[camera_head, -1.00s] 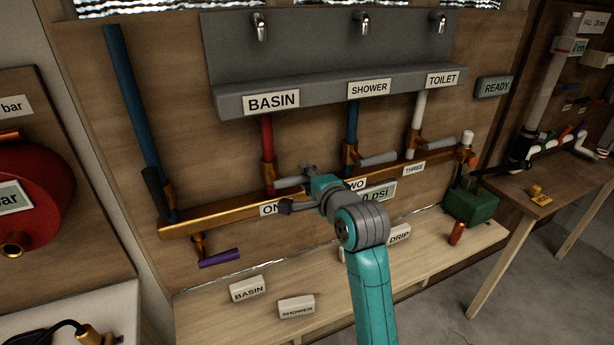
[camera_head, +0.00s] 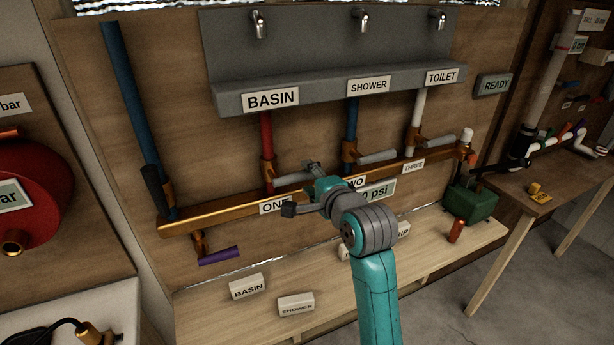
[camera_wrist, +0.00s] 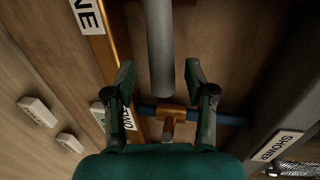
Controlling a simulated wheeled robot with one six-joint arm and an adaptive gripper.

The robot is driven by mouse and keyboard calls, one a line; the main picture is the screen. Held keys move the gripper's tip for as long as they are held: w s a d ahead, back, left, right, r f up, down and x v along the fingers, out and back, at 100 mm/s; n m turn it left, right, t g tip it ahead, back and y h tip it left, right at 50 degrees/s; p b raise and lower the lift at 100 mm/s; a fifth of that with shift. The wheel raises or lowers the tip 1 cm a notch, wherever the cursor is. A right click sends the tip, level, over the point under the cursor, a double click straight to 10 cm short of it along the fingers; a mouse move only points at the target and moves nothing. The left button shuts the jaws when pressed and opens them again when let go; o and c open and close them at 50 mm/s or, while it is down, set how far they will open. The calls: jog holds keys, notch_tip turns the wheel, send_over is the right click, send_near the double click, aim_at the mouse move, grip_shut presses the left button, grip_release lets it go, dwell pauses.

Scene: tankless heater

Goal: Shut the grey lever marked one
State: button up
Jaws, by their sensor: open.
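The grey lever marked one (camera_head: 288,183) sticks out to the right from the brass valve on the red pipe, above the label ONE (camera_head: 273,206). In the wrist view the lever (camera_wrist: 159,45) comes down from the top edge and its free end lies between the fingers. My gripper (camera_head: 301,188) is open around the lever's end, with one finger on each side; it also shows in the wrist view (camera_wrist: 160,76). A gap shows between the lever and each finger. In the head view my gripper hides part of the lever's end.
Lever two (camera_head: 377,157) on the blue pipe and lever three (camera_head: 440,141) on the white pipe lie to the right. The brass rail (camera_head: 225,213) runs below. A grey trough (camera_head: 340,90) hangs above. A purple-handled valve (camera_head: 219,256) sits lower left.

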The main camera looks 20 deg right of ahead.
jog(key=s+r, duration=0.2)
jog(key=s, duration=0.7)
jog(key=shift+s, duration=0.4)
jog(key=shift+f, duration=0.1)
jog(key=s+a+f+n, duration=0.2)
jog(key=s+f+n, duration=0.2)
jog(key=s+f, duration=0.55)
jog(key=s+a+f+n, duration=0.2)
jog(key=s+f+n, duration=0.3)
jog(key=f, duration=0.7)
jog(key=s+a+f+n+g, duration=0.1)
jog(key=s+n, duration=0.8)
jog(key=s, duration=1.8)
notch_tip(320, 180, down, 2)
jog(key=shift+a+f, duration=0.2)
jog(key=shift+a, duration=0.55)
